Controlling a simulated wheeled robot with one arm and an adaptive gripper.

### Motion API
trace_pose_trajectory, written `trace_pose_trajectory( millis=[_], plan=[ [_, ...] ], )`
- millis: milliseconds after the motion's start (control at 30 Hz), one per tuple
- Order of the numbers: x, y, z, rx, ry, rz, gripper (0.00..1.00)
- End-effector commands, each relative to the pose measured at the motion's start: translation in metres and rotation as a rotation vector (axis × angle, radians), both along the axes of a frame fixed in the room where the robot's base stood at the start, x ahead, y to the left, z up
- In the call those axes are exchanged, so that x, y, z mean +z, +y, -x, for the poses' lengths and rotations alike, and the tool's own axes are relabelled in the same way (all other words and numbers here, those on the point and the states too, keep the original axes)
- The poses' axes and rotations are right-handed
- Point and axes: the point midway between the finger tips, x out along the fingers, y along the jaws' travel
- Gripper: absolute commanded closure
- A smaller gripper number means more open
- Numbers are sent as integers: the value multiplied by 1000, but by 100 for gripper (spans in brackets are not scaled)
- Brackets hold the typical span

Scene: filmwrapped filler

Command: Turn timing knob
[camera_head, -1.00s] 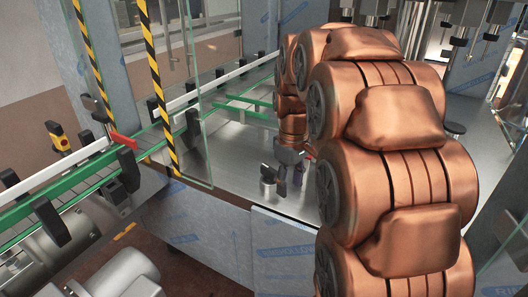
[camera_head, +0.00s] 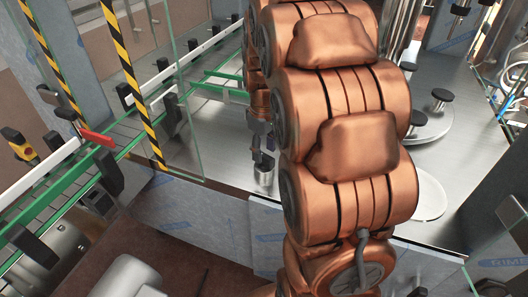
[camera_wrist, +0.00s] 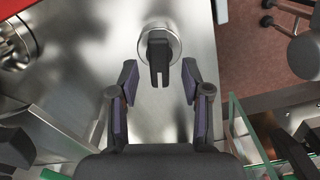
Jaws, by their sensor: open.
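The timing knob (camera_wrist: 158,58) is a black lever-like handle on a round silver base, seen from above in the wrist view. It stands on a steel deck and also shows in the head view (camera_head: 264,163), just left of my arm. My gripper (camera_wrist: 159,79) is open, with one finger at each side in the wrist view. The knob appears between and slightly beyond the fingertips, with clear gaps on both sides. Nothing is held. In the head view my arm hides most of the gripper, and the contact area is hard to see.
A conveyor with green rails (camera_head: 60,178) runs along the left. A glass panel with yellow-black striped edging (camera_head: 131,85) stands left of the knob. Black-topped posts (camera_head: 441,97) and a round plate stand right of my arm. The steel deck (camera_head: 215,150) is clear left of the knob.

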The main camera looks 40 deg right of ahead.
Motion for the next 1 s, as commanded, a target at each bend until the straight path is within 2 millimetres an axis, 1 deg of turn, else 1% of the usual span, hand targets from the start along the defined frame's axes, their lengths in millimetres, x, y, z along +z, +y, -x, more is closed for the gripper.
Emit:
trace_pose_trajectory(
  millis=[100,300,633,1000],
  plan=[
    [-12,-1,0,-2,1,-1,52],
    [-25,-2,0,-3,-1,1,52],
    [-28,-2,0,-4,-2,1,52],
    [-28,-1,0,-4,-2,1,91]
  ],
)
